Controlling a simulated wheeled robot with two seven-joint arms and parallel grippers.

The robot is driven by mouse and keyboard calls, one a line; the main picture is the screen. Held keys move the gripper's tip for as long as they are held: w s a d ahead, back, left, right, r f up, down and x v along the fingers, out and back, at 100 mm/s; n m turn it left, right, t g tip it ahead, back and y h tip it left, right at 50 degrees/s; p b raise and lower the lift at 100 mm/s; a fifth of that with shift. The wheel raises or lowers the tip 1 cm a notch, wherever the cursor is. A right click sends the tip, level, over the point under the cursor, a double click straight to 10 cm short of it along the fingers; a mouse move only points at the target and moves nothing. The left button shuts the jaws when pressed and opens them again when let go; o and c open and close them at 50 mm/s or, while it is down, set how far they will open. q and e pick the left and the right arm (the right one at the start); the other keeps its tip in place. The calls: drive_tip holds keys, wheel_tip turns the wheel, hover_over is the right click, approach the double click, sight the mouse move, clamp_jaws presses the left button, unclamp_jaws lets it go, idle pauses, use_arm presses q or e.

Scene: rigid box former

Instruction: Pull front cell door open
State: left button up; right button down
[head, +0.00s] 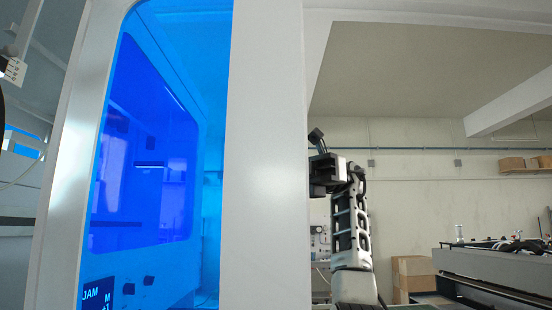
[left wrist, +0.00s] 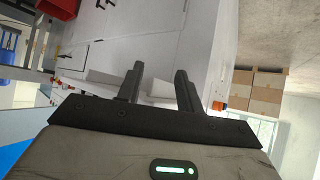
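The cell door (head: 160,150) has a large blue-tinted window in a pale frame (head: 75,130) and fills the left of the head view. A wide white upright (head: 265,150) stands along its right side. No door handle can be made out. My left gripper (left wrist: 158,85) shows in the left wrist view with its two dark fingers apart and nothing between them. White panels (left wrist: 150,45) lie beyond the fingers. In the head view a grey and black arm (head: 350,225) rises right of the upright. Its dark end (head: 325,172) meets the upright's edge, and its fingertips are hidden.
A display (head: 97,294) reading "JAM" shows low behind the blue window. Cardboard boxes (head: 412,275) and a long dark machine (head: 495,285) stand at the right. A red bin (left wrist: 58,8) is at the upper left of the left wrist view, with stacked boxes (left wrist: 258,90) at its right.

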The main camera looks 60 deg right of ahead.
idle(0.3)
drive_tip(key=c, duration=1.5)
unclamp_jaws()
drive_tip(key=shift+o, duration=0.2)
